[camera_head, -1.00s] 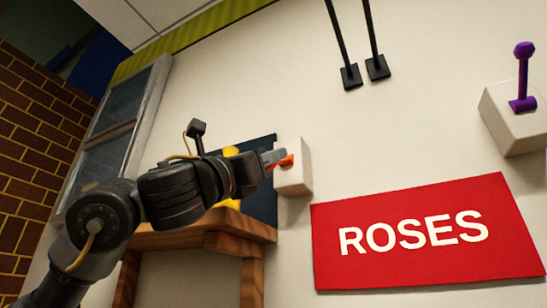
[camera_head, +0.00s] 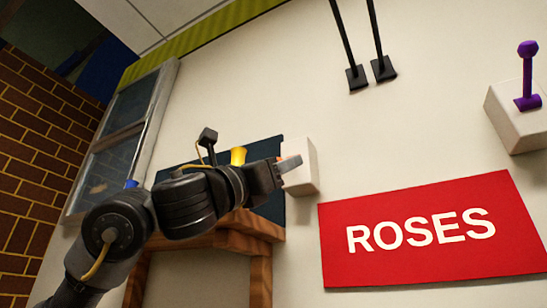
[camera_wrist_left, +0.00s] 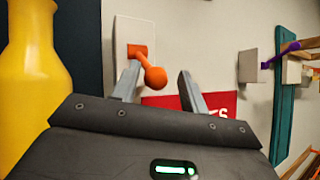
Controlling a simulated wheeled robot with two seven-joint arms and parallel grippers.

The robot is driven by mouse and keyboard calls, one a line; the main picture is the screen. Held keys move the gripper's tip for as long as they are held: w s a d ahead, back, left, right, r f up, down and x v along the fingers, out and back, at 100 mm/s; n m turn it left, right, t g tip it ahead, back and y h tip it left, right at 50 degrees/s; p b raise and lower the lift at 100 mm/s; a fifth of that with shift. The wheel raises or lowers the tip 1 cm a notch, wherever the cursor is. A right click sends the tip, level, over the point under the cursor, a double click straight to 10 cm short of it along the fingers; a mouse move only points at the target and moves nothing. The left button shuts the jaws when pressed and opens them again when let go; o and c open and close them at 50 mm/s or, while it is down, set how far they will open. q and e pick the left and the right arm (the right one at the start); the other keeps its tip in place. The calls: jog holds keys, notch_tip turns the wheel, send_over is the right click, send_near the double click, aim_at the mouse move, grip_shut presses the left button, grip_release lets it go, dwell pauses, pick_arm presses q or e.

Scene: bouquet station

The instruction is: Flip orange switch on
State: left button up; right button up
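The orange switch is a short lever with a round knob (camera_wrist_left: 155,77) on a pale box (camera_wrist_left: 119,40) fixed to the wall, in the left wrist view. The same box (camera_head: 304,160) shows in the head view, where my left gripper hides the orange lever. My left gripper (camera_wrist_left: 158,82) is open, with the knob between its fingers and close to the left one; I cannot tell whether they touch. In the head view the gripper (camera_head: 287,165) reaches the box's left side. My right gripper is not in view.
A purple lever (camera_head: 527,75) stands on another wall box at the right. A red ROSES sign (camera_head: 430,232) hangs below. A yellow vase (camera_wrist_left: 32,80) stands close to the gripper, above a wooden table (camera_head: 258,225). Two black rods (camera_head: 378,45) hang above.

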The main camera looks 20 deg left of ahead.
pick_arm(q)
jog(key=shift+w, duration=0.5)
jog(key=shift+s+f, duration=0.1)
jog(key=shift+s, duration=0.25)
jog(key=b+v, duration=0.5)
jog(key=v, duration=0.5)
jog(key=shift+f, duration=0.15)
jog(key=shift+w, duration=0.15)
